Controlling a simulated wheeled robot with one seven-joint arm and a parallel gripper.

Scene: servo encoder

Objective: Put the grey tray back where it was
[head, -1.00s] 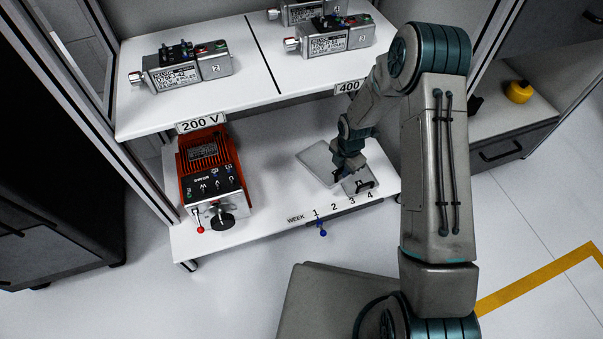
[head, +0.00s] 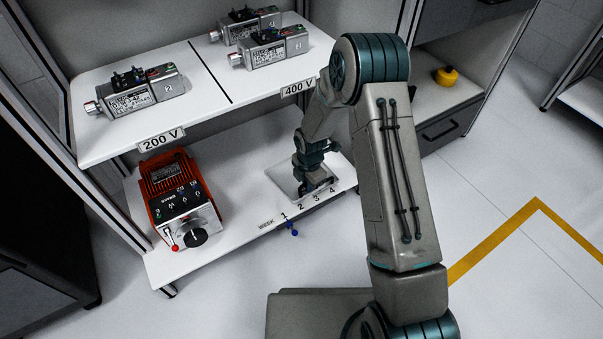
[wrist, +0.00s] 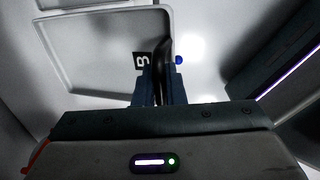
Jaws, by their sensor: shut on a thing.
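The grey tray (head: 279,174) is a flat, shallow, rimmed tray on the lower white shelf, near the numbers of the WEEK scale. It also shows in the wrist view (wrist: 60,78) at upper left, with a dark label marked with a light character (wrist: 143,61) at its near right corner. My gripper (wrist: 162,75) is shut on a dark upright handle (wrist: 164,50) at the tray's right edge. In the head view my gripper (head: 316,184) covers the tray's right part. I cannot tell whether the tray touches the shelf.
An orange-red unit (head: 178,195) with a black knob stands on the lower shelf at left. The upper shelf (head: 205,85) above holds several grey encoders. A blue-tipped lever (head: 293,232) sits at the front edge. The shelf between the red unit and tray is clear.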

